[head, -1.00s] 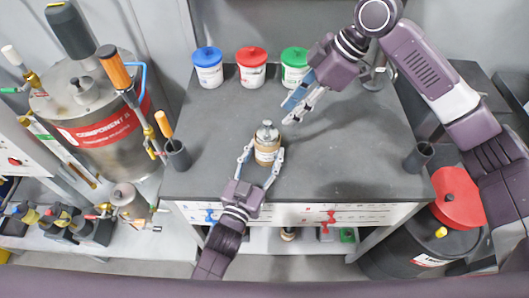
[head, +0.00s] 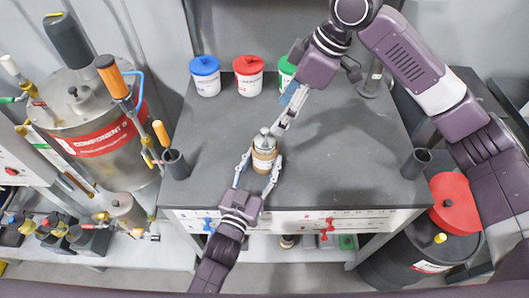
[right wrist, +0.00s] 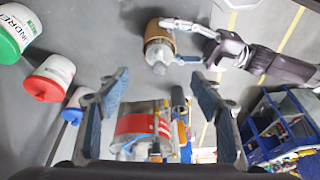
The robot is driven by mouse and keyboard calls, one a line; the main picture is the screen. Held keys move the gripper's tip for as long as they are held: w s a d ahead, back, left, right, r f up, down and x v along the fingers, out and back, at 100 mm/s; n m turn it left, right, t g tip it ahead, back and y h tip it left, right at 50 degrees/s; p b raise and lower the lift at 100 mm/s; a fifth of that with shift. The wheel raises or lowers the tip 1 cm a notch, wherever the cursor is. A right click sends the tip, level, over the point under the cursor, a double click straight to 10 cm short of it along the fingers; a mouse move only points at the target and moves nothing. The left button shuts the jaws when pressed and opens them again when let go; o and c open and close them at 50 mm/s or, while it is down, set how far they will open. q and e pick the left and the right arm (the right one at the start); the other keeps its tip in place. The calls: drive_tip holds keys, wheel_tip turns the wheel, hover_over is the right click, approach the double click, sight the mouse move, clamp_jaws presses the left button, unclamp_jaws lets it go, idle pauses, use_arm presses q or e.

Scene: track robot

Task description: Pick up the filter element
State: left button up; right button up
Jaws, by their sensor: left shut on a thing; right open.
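The filter element, a short brown cylinder with a pale band and a grey metal top (head: 264,155), stands upright over the grey worktop (head: 335,165) in the head view. My left gripper (head: 262,167) is shut on its sides from the front. I cannot tell whether its base touches the worktop. My right gripper (head: 281,125) is open and empty, just behind and right of the metal top. In the right wrist view the element (right wrist: 158,42) lies ahead of the open right fingers (right wrist: 160,82), with the left fingers (right wrist: 176,42) at its sides.
Blue-lidded (head: 205,77), red-lidded (head: 249,77) and green-lidded (head: 286,72) tubs stand along the back; my right arm partly covers the green one. Dark cups stand at the left (head: 177,165) and right (head: 414,164) edges. The worktop's right half is mostly clear.

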sight(267, 130)
drive_tip(key=a+f, duration=0.1)
drive_tip(key=f, duration=0.2)
drive_tip(key=a+f+m, duration=0.1)
drive_tip(key=f, duration=0.2)
drive_tip(key=a+f+m+h, duration=0.1)
drive_tip(key=a+f, duration=0.1)
drive_tip(key=f, duration=0.1)
drive_tip(key=shift+w+a+f+t, duration=0.1)
drive_tip(key=shift+w+t, duration=0.2)
drive_tip(key=shift+t, duration=0.1)
drive_tip(key=shift+c, duration=0.4)
clamp_jaws()
